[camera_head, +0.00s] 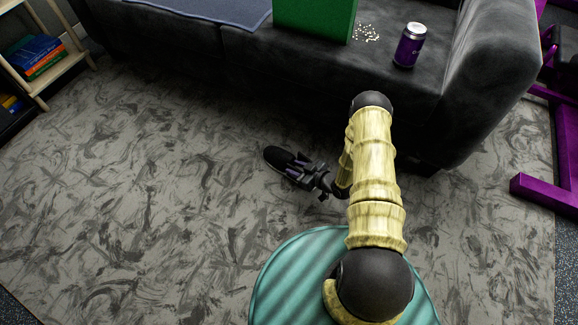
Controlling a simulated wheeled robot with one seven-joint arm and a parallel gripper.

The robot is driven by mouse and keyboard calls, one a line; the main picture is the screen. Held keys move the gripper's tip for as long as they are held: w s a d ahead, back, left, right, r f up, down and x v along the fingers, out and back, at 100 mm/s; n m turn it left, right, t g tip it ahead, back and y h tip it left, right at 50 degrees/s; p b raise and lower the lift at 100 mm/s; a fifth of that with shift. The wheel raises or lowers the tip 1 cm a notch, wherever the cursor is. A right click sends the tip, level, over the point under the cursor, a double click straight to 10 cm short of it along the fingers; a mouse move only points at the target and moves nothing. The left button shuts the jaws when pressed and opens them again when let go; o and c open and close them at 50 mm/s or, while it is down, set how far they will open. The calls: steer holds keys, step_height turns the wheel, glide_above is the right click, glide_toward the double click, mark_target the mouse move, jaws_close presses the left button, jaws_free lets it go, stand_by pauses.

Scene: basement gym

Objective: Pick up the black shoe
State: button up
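The black shoe (274,155) lies on the grey patterned floor in front of the sofa. Its rounded left end shows clear, and its right part is hidden under my gripper. My gripper (295,165) is over the shoe's right part, with two purplish finger parts a little apart from each other. From this height I cannot tell whether the fingers touch the shoe or grip it.
A dark grey sofa (225,50) runs along the back, holding a green box (315,18), a purple can (410,45) and small pale bits (366,33). A wooden shelf (62,72) with books stands left. Purple metal frame (545,190) stands right. The floor at left is clear.

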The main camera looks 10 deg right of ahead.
stand_by(0.3)
jaws_close()
stand_by(1.3)
